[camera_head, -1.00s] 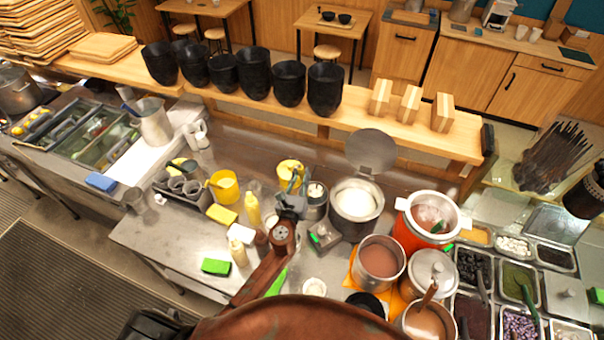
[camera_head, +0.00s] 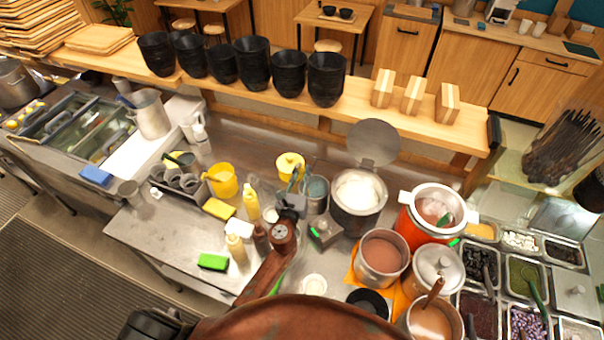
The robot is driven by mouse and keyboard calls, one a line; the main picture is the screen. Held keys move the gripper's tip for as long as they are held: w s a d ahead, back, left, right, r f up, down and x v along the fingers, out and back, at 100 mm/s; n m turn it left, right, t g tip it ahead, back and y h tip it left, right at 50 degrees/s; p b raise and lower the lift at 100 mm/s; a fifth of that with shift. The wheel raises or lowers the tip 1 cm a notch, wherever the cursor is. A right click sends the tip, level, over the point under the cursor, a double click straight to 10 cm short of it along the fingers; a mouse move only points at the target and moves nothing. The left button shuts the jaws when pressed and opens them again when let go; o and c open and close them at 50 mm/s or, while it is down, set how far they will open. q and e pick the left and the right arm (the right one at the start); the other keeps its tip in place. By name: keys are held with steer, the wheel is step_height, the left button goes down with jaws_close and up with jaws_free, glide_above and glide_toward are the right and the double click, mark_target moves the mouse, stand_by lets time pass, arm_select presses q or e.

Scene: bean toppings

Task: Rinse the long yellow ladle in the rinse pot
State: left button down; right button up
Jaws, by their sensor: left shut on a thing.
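My left gripper (camera_head: 294,184) is in the middle of the counter, at the end of the reddish-brown arm. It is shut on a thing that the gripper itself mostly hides. I cannot clearly make out the long yellow ladle. A small round metal pot (camera_head: 317,194), perhaps the rinse pot, stands open just right of the gripper, with a grey-blue inside. A round yellow thing (camera_head: 290,161) is just behind the gripper; I cannot tell if it is a container or part of a ladle. My right gripper is not in view.
A large pot (camera_head: 342,212) with a raised lid and an orange-red cooker (camera_head: 408,228) stand to the right. A yellow sponge (camera_head: 219,209), a yellow bottle (camera_head: 251,202) and a yellow pot (camera_head: 223,183) are left. The counter's front left is mostly clear around a green sponge (camera_head: 213,262).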

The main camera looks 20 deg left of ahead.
mark_target(302, 179)
arm_select(q)
steer(key=shift+f+b, duration=1.65)
steer(key=shift+b, duration=0.1)
step_height(302, 179, up, 2)
steer(key=shift+r+p, duration=0.25)
steer(key=shift+p, duration=0.95)
steer(key=shift+r+p, duration=0.7)
steer(key=shift+p, duration=0.1)
step_height(302, 179, down, 3)
steer(key=b, duration=0.3)
steer(key=shift+f, duration=0.2)
steer(key=shift+f, duration=0.1)
